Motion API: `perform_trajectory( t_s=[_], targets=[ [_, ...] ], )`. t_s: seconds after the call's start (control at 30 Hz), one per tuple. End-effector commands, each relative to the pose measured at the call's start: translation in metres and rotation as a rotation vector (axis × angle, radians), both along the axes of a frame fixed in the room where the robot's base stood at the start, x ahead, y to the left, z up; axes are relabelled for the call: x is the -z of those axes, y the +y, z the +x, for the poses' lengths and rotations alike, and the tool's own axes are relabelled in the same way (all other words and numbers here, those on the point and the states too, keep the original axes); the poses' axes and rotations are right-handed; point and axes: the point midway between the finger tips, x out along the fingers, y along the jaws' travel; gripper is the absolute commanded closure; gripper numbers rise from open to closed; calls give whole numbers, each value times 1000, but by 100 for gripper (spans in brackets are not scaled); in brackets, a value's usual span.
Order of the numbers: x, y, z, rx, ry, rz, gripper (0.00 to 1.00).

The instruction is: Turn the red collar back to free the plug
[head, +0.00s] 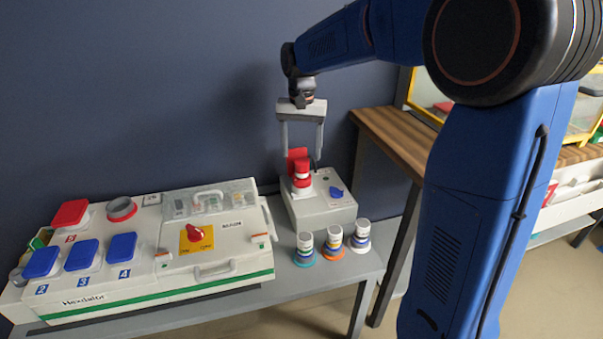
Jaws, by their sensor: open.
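The red collar (302,181) sits around the plug low on the grey socket box (327,208), at the back right of the bench. A red plug body (298,160) rises above the collar, with a pale band between the red parts. My gripper (304,150) points down above the box, its two long fingers apart on either side of the red plug's upper part. The fingers look open, with a gap on each side. Whether a fingertip touches the plug is too small to tell. A blue knob (336,192) is on the box's right side.
Three white plugs with coloured rings (334,240) stand in front of the box. A large white panel (150,260) with blue and red lids and a red rotary switch (195,232) fills the left. A wooden table (398,135) stands at right; the wall is behind.

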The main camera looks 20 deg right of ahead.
Motion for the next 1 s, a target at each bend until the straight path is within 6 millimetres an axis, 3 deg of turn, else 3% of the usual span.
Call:
perform_trajectory(
  t_s=[0.2,0.5,0.93,1.0],
  targets=[
    [40,0,0,0,4,0,35],
    [77,0,0,0,1,0,35],
    [86,0,0,0,0,0,35],
    [86,0,0,0,0,0,49]
  ],
)
